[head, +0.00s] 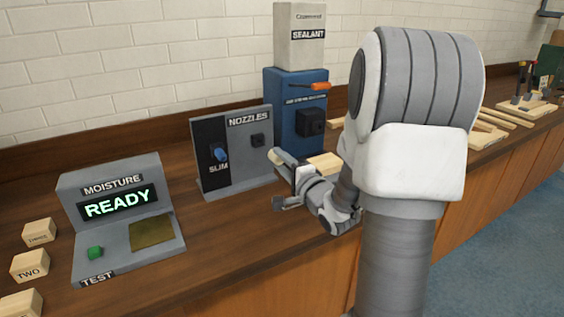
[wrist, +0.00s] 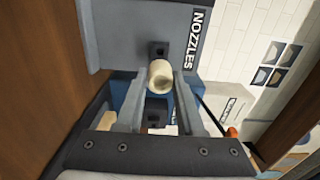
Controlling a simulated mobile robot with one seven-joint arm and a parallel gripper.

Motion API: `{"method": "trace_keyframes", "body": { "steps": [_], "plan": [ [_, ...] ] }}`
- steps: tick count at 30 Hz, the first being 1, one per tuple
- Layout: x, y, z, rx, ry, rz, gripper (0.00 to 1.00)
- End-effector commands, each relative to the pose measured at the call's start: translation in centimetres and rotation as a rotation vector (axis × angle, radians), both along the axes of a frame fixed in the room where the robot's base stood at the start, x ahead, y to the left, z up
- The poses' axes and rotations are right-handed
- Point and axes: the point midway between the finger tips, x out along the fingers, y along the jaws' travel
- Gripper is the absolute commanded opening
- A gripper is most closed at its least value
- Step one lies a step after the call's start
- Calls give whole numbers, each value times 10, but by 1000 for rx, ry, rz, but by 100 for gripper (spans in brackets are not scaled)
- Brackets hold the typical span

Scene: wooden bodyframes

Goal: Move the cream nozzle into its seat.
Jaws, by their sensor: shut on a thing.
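The cream nozzle (wrist: 160,75) is a short round piece seen nearly end-on in the wrist view. My gripper (wrist: 160,86) is shut on it, with one finger on each side. In the head view, my gripper (head: 290,180) is in front of the sealant machine, right of the nozzle panel, and a pale cylinder shows at its tip. The blue sealant machine (head: 285,95) has a black square socket (head: 311,122) on its front. The grey NOZZLES panel (head: 238,175) has a bare black square holder (head: 257,140) and a blue nozzle (head: 220,153) by the word SLIM.
A grey moisture tester (head: 90,190) reading READY stands at the left, beside labelled wooden blocks (head: 30,266). An orange-handled tool (head: 310,86) is at the machine. A pale wooden piece (head: 325,162) lies behind my gripper. The bench front left of my arm is clear.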

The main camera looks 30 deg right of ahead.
Motion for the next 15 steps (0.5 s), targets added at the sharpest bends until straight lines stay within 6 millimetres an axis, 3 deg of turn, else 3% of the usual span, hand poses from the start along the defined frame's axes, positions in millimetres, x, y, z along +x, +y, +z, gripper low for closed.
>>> {"method": "trace_keyframes", "body": {
  "steps": [15],
  "plan": [
    [45,2,0,0,-1,1,0]
  ]
}}
